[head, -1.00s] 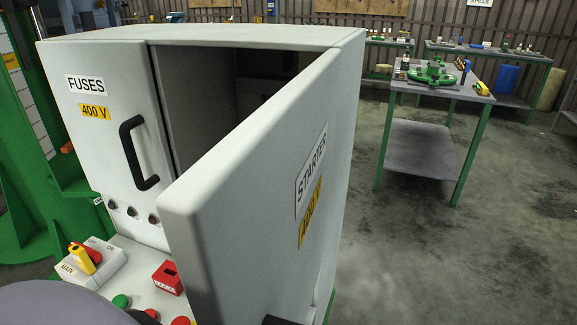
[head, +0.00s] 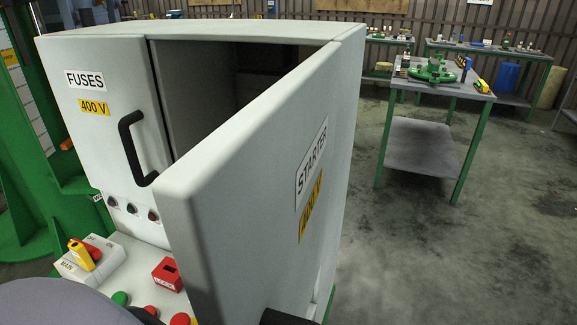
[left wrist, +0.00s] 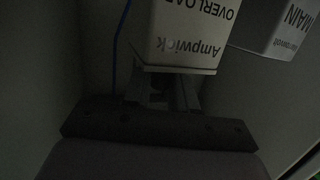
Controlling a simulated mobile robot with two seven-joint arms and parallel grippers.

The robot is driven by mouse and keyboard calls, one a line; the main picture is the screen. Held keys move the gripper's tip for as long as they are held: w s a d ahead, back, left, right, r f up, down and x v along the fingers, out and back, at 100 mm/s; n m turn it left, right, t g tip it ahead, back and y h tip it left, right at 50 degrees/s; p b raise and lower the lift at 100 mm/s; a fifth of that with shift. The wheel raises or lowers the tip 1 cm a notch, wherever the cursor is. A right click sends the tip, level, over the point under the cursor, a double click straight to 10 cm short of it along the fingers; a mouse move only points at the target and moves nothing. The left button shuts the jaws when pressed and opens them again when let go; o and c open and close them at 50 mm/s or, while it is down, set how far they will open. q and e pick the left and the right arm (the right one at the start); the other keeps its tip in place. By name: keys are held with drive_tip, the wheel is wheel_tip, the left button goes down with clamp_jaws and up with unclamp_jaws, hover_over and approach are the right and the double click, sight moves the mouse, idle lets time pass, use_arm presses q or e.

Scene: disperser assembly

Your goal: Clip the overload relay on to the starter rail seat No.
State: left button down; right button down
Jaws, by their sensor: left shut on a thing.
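In the left wrist view my left gripper (left wrist: 163,92) is shut on the overload relay (left wrist: 187,32), a pale block lettered "OVERLOAD" and "Ampwick" upside down. The relay is beyond the fingertips and partly cut off by the top edge. The view there is dark, inside a grey-walled enclosure. The rail seat is not clearly visible, and I cannot tell whether the relay touches it. In the head view the open door lettered "STARTER" (head: 311,165) hides the cabinet's interior and my left gripper. My right gripper is in neither view.
A pale block lettered "MAIN" (left wrist: 280,25) is right of the relay. A blue wire (left wrist: 117,45) runs down to its left. The closed "FUSES" door (head: 105,140) has a black handle. Below are a rotary switch (head: 85,255) and push buttons. A workbench (head: 440,85) stands beyond open floor.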

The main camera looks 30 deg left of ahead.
use_arm(q)
drive_tip(key=shift+f+b, duration=0.5)
drive_tip(key=shift+f, duration=0.25)
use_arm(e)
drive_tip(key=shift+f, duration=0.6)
use_arm(q)
drive_tip(key=c, duration=0.8)
unclamp_jaws()
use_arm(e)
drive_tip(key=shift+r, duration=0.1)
